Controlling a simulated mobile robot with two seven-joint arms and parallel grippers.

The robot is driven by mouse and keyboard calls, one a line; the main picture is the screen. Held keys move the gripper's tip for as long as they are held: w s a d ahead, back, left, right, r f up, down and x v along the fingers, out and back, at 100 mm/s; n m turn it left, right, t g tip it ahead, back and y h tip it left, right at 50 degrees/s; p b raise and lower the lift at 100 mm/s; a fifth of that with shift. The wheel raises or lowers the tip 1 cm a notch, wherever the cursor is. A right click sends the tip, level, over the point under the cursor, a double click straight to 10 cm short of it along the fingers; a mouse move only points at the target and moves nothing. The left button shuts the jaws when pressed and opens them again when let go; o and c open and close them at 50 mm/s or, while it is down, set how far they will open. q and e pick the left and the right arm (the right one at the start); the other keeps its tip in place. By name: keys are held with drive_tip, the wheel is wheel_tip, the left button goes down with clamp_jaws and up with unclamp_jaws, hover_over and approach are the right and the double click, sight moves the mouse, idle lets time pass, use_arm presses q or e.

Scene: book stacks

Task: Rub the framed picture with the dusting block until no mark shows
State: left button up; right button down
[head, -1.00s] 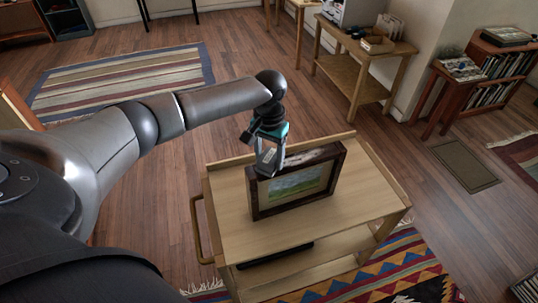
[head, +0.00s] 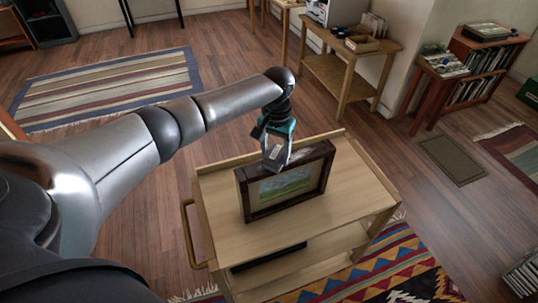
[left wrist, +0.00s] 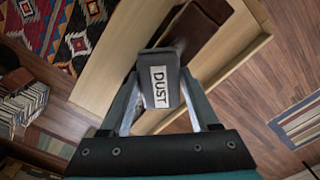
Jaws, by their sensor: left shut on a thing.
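The framed picture (head: 284,186), a small landscape in a deep dark-brown frame, stands upright on the top of a wooden cart (head: 225,215). My left gripper (head: 277,157) is shut on the grey dusting block (left wrist: 160,88), labelled "DUST". The gripper is at the upper left part of the frame in the head view. In the left wrist view the block's far end is close to the brown frame (left wrist: 203,22); I cannot tell whether they touch. No mark shows clearly on the visible frame. The block hides part of it. My right gripper is not in view.
The cart top is clear around the frame and has a raised back edge. A dark flat thing (head: 268,256) lies on the lower shelf. A patterned rug (head: 385,275) lies under the cart. A side table (head: 350,68) and bookshelf (head: 485,62) stand farther back.

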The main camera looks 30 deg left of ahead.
sight(303, 154)
use_arm(q)
drive_tip(key=shift+w+d+f+b, duration=0.1)
drive_tip(key=shift+w+d+b, duration=0.45)
drive_tip(key=shift+w, duration=0.25)
drive_tip(key=shift+w+d+f+b, duration=0.1)
drive_tip(key=shift+w+d+b, duration=0.2)
drive_tip(key=shift+w+d, duration=0.4)
drive_tip(key=shift+w+d+r+b, duration=0.15)
drive_tip(key=shift+w+d+b, duration=0.25)
drive_tip(key=shift+w, duration=0.2)
drive_tip(key=w+b, duration=0.1)
drive_tip(key=d+b, duration=0.1)
drive_tip(key=shift+w+d+f+b, duration=0.1)
drive_tip(key=shift+w+f+b, duration=0.1)
drive_tip(key=shift+w+b, duration=0.15)
drive_tip(key=shift+w+d+b, duration=0.4)
drive_tip(key=shift+w+b, duration=0.05)
drive_tip(key=shift+b, duration=0.25)
